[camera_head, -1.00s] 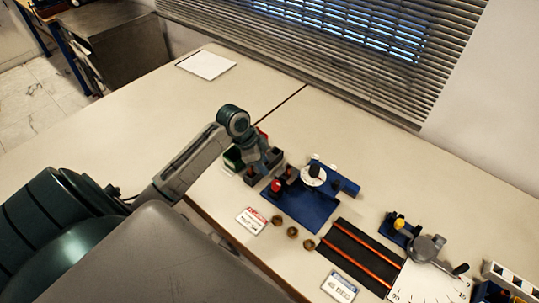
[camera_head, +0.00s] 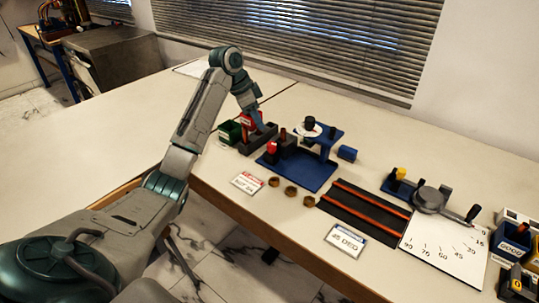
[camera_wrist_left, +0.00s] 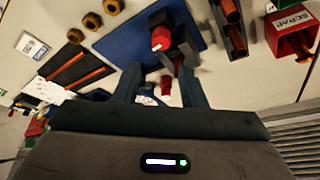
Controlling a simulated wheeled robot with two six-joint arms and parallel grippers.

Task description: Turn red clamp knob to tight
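The red clamp knob (camera_head: 271,147) sits on a dark clamp block at the left end of a blue base plate (camera_head: 318,178). In the left wrist view the red knob (camera_wrist_left: 160,39) shows just beyond the fingertips, roughly in line with the gap between them. My left gripper (camera_wrist_left: 160,70) is open, its two dark fingers apart. In the head view the left gripper (camera_head: 257,118) is behind and slightly left of the knob, above a dark parts tray (camera_head: 262,140). It does not touch the knob. My right gripper is in neither view.
Red (camera_head: 247,117) and green (camera_head: 230,132) bins stand left of the plate. A black rail mat (camera_head: 362,210) and angle gauge (camera_head: 432,198) stand right. The left tabletop is clear.

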